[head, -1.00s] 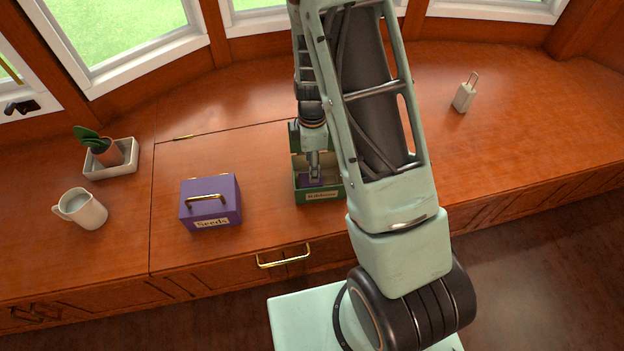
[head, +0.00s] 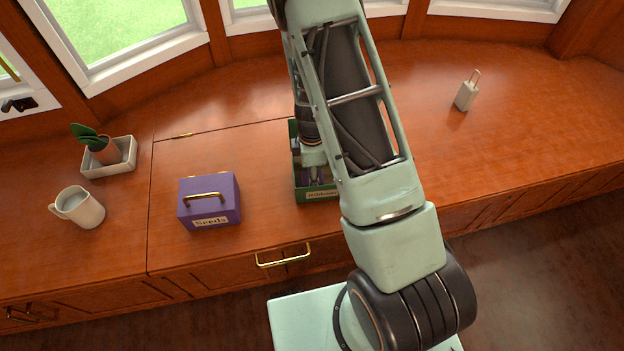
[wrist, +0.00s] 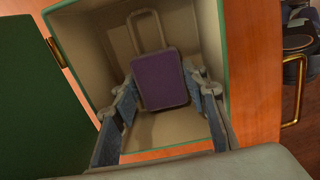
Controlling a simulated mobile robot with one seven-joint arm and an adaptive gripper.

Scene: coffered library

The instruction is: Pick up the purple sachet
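The purple sachet (wrist: 160,80), with a pale loop at one end, lies inside the open green box (wrist: 228,50). My gripper (wrist: 162,88) reaches down into the box. Its two fingers are spread, one on each side of the sachet and very close to its edges. I see no clear grip on it. In the head view my gripper (head: 315,180) is partly hidden by the arm and box.
A purple box labelled Seeds (head: 209,203) stands left of the green box. Further left are a white mug (head: 80,208) and a tray (head: 120,165) with a potted plant. A pale tag with a handle (head: 465,97) stands at right. The right counter is mostly clear.

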